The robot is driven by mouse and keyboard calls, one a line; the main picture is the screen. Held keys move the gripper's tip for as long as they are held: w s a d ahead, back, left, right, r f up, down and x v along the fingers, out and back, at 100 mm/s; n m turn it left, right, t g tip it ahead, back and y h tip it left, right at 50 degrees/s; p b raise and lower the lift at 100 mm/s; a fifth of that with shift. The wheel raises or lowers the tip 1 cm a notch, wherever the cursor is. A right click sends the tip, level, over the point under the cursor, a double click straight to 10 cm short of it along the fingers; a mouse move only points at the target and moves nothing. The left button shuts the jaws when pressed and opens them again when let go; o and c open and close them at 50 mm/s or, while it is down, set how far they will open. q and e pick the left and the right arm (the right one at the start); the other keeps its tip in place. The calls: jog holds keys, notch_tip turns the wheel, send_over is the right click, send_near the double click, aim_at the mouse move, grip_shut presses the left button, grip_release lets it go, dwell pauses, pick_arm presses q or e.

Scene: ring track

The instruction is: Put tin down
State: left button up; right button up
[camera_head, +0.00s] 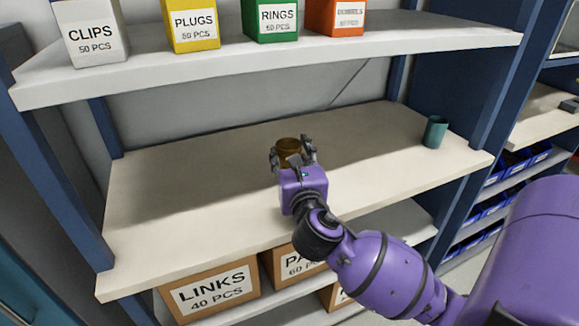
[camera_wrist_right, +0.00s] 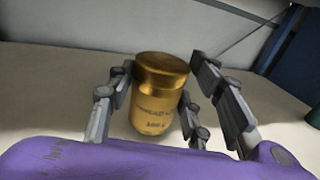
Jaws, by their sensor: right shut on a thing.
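A gold tin (camera_wrist_right: 157,98) with a lid and dark lettering stands upright between the fingers of my right gripper (camera_wrist_right: 160,90) in the right wrist view. The fingers are shut on its sides. In the head view the tin (camera_head: 288,147) is partly hidden by my right gripper (camera_head: 293,155), over the middle shelf (camera_head: 190,205). I cannot tell whether the tin's base touches the shelf. My left gripper is not in view.
A teal cup (camera_head: 435,132) stands at the right end of the middle shelf. Labelled boxes, such as the yellow plugs box (camera_head: 193,25), line the upper shelf. Cardboard boxes, including the links box (camera_head: 210,292), sit below. The middle shelf's left half is clear.

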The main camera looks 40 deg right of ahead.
jog(key=shift+f, duration=1.35)
jog(key=shift+f, duration=0.1)
jog(key=o, duration=1.3)
jog(key=v, duration=1.2)
jog(key=shift+s+b, duration=0.1)
jog(key=shift+b, duration=0.3)
